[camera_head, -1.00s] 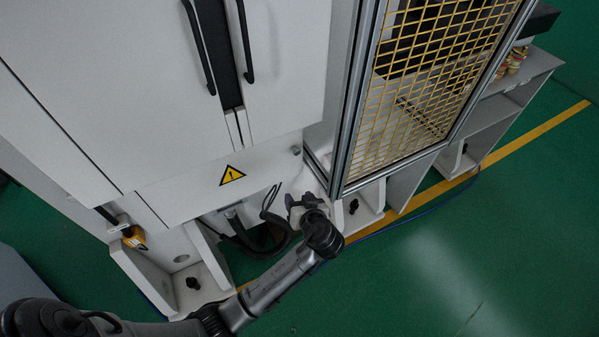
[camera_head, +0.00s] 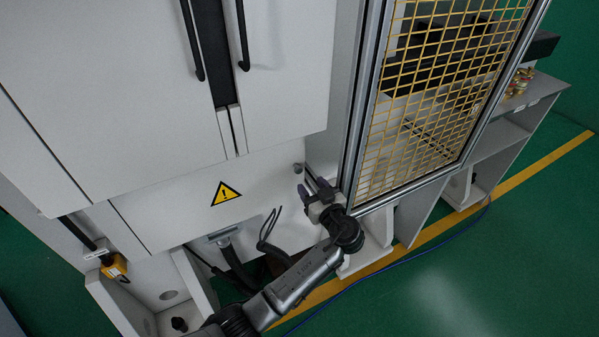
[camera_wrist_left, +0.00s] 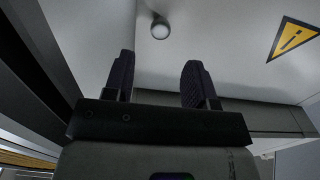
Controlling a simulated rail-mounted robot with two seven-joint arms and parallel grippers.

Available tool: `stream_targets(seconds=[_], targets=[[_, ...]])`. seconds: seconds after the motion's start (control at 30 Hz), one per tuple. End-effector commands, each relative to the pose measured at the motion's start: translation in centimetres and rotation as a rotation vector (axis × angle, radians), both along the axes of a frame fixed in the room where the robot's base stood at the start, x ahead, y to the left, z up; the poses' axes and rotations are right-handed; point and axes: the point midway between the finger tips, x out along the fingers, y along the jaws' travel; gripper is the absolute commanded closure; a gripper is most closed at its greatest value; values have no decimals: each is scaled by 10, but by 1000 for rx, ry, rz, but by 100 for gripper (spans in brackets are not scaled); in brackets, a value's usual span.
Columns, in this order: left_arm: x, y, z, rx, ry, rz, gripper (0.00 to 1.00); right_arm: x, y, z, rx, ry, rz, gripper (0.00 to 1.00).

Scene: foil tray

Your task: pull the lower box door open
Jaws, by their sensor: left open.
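The lower box door (camera_head: 262,195) is the pale panel with a yellow warning triangle (camera_head: 226,193), below the tall cabinet doors. It looks shut. A small round knob (camera_head: 298,168) sits at its upper right; in the left wrist view the knob (camera_wrist_left: 160,28) lies beyond the fingertips, between their lines. My left gripper (camera_head: 309,187) is in front of the panel's right end, just below the knob. In the left wrist view its two dark fingers (camera_wrist_left: 158,72) are apart with nothing between them. They seem clear of the knob. My right gripper is out of view.
A yellow mesh guard in a metal frame (camera_head: 350,120) stands close to the right of my left gripper. Black cables (camera_head: 236,265) hang below the panel. A yellow switch box (camera_head: 115,266) is at lower left. Green floor (camera_head: 480,280) is open at lower right.

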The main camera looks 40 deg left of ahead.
Motion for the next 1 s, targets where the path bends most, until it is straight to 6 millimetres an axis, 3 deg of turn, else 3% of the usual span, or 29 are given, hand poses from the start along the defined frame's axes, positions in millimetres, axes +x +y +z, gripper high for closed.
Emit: stream_targets(seconds=[0.2, 0.4, 0.63, 0.97, 1.0], targets=[[15, 36, -1, 2, 1, 1, 48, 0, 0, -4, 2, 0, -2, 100], [25, 58, -1, 1, 2, 0, 48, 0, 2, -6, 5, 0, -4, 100], [30, 69, -1, 0, 2, -1, 48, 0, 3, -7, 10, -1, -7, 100], [30, 70, -1, -1, 2, -1, 48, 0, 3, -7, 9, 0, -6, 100], [30, 70, -1, -1, 3, -1, 52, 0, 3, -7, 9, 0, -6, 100]])
